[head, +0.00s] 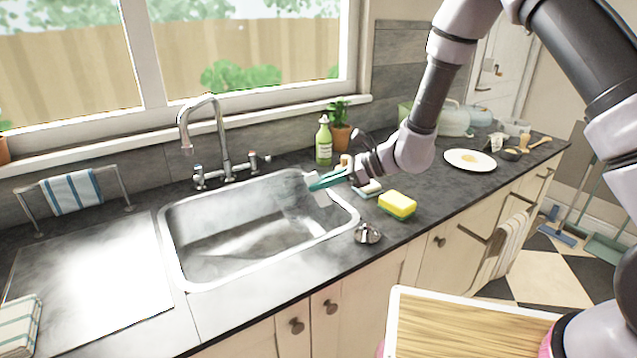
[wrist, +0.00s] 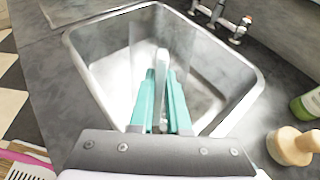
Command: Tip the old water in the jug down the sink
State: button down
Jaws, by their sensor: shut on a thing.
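My gripper (head: 328,180) has teal fingers and is over the right end of the steel sink (head: 190,270). The fingers also show in the wrist view (wrist: 160,103), shut on a pale upright strip that looks like the jug's handle. The clear jug (wrist: 148,42) shows faintly beyond the fingertips, over the sink basin. In the head view only a small pale, see-through part of the jug (head: 319,196) shows at the fingertips. I cannot make out its tilt or any water in it. The basin looks empty.
The tap (head: 222,140) stands behind the sink. A green bottle (head: 324,140), a yellow sponge (head: 397,206), a small metal piece (head: 368,234) and a wooden-handled brush (wrist: 292,146) are near the sink's right end. The left drainboard is clear.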

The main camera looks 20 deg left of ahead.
jog(key=shift+w+f, duration=0.1)
jog(key=shift+f, duration=0.25)
jog(key=shift+d+f+y, duration=0.3)
jog(key=shift+d, duration=0.05)
jog(key=shift+w+d+f+g+y, duration=0.15)
jog(key=shift+d+f+y, duration=0.3)
jog(key=shift+d+y, duration=0.35)
jog(key=shift+w+d+f+g+y, duration=0.1)
jog(key=shift+d+f+y, duration=0.3)
jog(key=shift+d+y, duration=0.45)
jog(key=shift+w+d+f+g+y, duration=0.15)
jog(key=shift+d+f+y, duration=0.3)
jog(key=shift+d+y, duration=0.35)
jog(key=shift+d, duration=0.1)
